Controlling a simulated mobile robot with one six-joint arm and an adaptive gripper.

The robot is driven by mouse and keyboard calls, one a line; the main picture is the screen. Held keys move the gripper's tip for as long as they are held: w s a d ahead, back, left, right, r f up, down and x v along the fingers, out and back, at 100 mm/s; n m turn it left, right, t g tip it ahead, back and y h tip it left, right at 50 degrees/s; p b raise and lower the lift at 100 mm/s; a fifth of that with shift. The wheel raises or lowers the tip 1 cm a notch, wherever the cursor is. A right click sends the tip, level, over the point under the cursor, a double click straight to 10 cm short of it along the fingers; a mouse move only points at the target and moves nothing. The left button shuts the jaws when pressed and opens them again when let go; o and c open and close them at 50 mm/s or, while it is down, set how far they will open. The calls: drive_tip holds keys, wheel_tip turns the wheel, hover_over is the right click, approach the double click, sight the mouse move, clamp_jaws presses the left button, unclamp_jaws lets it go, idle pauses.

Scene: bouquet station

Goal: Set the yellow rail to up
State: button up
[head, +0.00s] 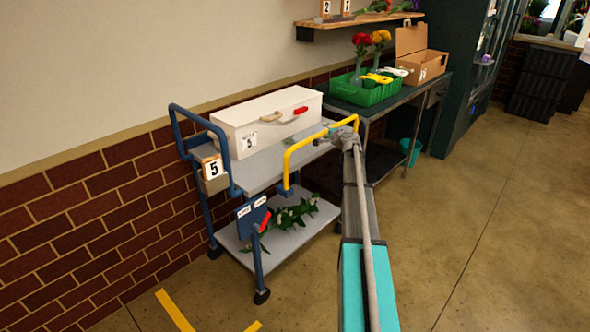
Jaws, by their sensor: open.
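The yellow rail (317,137) is on the front right side of the blue-framed cart. Its near leg meets a blue post at the shelf edge, and its bar rises above the upper shelf and slopes to the upper right. I cannot tell whether it is latched. My gripper (336,131) is at the far end of the rail, close beside or around it. It is open, but its fingers are small and I cannot tell whether they touch the rail. My arm hides the part of the cart behind it.
A white box (262,118) with a red handle stands on the cart's upper shelf (255,172). A leafy stem with white flowers (292,215) lies on the lower shelf. A table to the right holds a green crate (362,94) and a cardboard box (420,66). The floor at right is clear.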

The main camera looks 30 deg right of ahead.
drive_tip(key=shift+f+b, duration=6.5)
drive_tip(key=shift+f, duration=0.15)
drive_tip(key=s+a+r+p, duration=0.1)
drive_tip(key=s+r+p, duration=0.2)
drive_tip(key=s, duration=1.1)
drive_tip(key=a+r+n+g+y+p, duration=0.1)
drive_tip(key=a+n+g+y+p, duration=0.1)
drive_tip(key=a, duration=1.1)
drive_tip(key=s+a+r+n+g+y+p, duration=0.1)
drive_tip(key=a+n+g+y+p, duration=0.2)
drive_tip(key=a+n+p, duration=0.4)
drive_tip(key=shift+a+r+g+p, duration=0.25)
drive_tip(key=shift+a+g+p, duration=0.3)
drive_tip(key=shift+a, duration=2.8)
drive_tip(key=shift+s, duration=0.1)
